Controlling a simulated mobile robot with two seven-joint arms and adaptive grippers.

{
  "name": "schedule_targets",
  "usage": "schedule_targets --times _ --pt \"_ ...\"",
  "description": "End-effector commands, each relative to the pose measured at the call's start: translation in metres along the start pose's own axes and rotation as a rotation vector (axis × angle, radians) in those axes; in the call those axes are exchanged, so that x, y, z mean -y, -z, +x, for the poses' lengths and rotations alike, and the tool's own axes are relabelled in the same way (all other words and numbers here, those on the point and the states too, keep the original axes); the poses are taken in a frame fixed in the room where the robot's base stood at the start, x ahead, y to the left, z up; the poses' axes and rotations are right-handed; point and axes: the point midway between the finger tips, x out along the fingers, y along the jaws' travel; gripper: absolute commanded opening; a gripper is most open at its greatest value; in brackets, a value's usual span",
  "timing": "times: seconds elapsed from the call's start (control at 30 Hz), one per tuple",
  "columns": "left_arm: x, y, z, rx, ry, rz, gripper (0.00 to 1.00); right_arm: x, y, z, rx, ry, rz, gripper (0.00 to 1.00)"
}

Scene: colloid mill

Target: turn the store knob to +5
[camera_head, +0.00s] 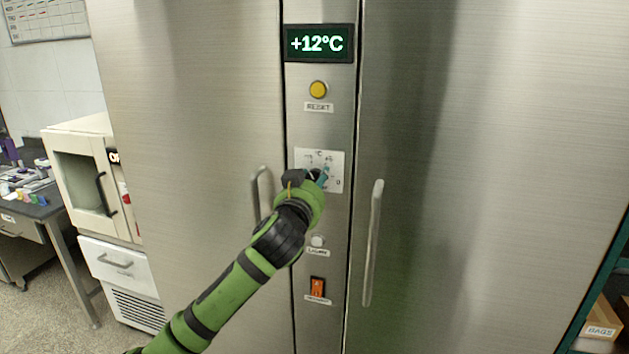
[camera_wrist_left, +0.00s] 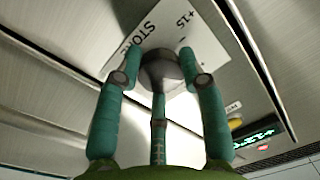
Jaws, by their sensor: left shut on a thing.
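The store knob (camera_wrist_left: 161,68) is dark and round in the left wrist view, on a white dial plate (camera_wrist_left: 172,27) marked STORE and +15. My left gripper (camera_wrist_left: 160,82) has its teal fingers closed around the knob. In the head view the left gripper (camera_head: 319,177) is at the dial plate (camera_head: 336,158) on the panel between two steel doors and hides the knob there. I cannot read the knob's pointer. The display (camera_head: 319,43) above reads +12°C. My right gripper is not in view.
A yellow RESET button (camera_head: 318,89) is above the plate; a pale button (camera_head: 318,241) and an orange switch (camera_head: 317,287) are below it. Vertical door handles (camera_head: 373,243) stand out on both sides. A white oven-like cabinet (camera_head: 82,178) is at the left.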

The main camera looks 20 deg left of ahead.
Motion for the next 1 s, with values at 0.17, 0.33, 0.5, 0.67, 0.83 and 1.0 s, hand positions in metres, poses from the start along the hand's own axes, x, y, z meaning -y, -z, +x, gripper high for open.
schedule_targets --times 0.17,0.33,0.5,0.67,0.83,1.0 --pt "-0.001 -0.008 0.001 0.016 -0.002 0.073 0.07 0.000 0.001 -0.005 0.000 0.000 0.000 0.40" --pt "-0.001 -0.008 0.001 0.011 -0.001 0.206 0.07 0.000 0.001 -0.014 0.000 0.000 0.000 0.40" --pt "0.000 -0.007 0.001 0.003 0.000 0.366 0.07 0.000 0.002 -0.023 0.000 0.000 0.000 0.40" --pt "0.001 -0.007 0.001 -0.006 0.001 0.519 0.07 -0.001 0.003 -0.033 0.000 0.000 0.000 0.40" --pt "0.002 -0.007 0.001 -0.014 0.003 0.671 0.07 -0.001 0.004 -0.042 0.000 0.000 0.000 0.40" --pt "0.002 -0.008 0.001 -0.022 0.003 0.802 0.07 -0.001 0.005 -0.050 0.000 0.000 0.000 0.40"
